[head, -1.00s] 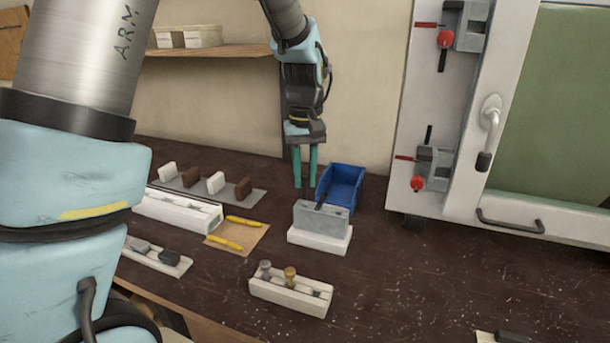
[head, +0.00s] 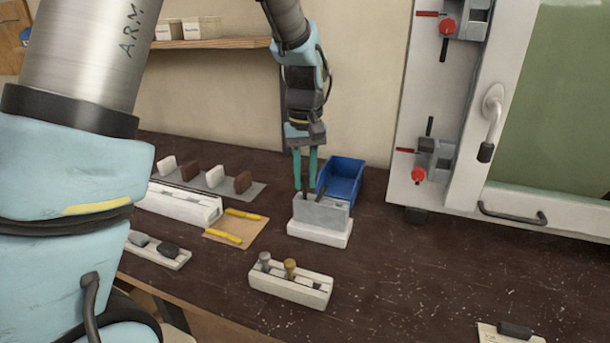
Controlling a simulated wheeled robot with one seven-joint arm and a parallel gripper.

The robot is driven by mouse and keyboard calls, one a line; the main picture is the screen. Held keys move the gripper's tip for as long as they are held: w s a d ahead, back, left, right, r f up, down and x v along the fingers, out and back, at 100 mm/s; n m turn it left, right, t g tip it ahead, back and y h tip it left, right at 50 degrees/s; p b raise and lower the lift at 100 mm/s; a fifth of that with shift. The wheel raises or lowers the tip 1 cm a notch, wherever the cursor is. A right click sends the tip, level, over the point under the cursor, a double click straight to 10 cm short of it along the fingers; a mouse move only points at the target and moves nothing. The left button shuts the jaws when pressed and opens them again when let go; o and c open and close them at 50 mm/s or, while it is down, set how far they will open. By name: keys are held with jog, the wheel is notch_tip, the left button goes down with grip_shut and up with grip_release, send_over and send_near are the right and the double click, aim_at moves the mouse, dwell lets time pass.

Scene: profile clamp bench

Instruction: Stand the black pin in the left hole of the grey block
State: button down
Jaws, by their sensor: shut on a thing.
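The grey block (head: 322,214) sits on a white base (head: 319,234) near the middle of the dark bench. My gripper (head: 305,186) is just above the left part of the block's top, pointing straight down. It is shut on the black pin (head: 306,189), a thin dark upright shape between the green fingers. The pin's lower end is at the block's top edge; I cannot tell whether it has entered the left hole. A second dark piece (head: 320,192) stands tilted at the block's top, to the right of the fingers. The holes themselves are not visible.
A blue bin (head: 342,181) stands close behind the block. A white holder (head: 291,287) with two pegs is in front. Yellow markers (head: 223,237) lie on a brown sheet at left. A white frame with red-knobbed clamps (head: 418,174) stands at right. The bench's right front is mostly clear.

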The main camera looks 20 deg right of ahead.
jog(key=shift+f+b, duration=0.6)
jog(key=shift+f, duration=0.65)
jog(key=c, duration=0.7)
grip_release()
jog(key=shift+o, duration=0.2)
jog(key=shift+r, duration=0.1)
jog(key=shift+r+p, duration=3.4)
jog(key=shift+r, duration=0.55)
jog(key=shift+a, duration=0.1)
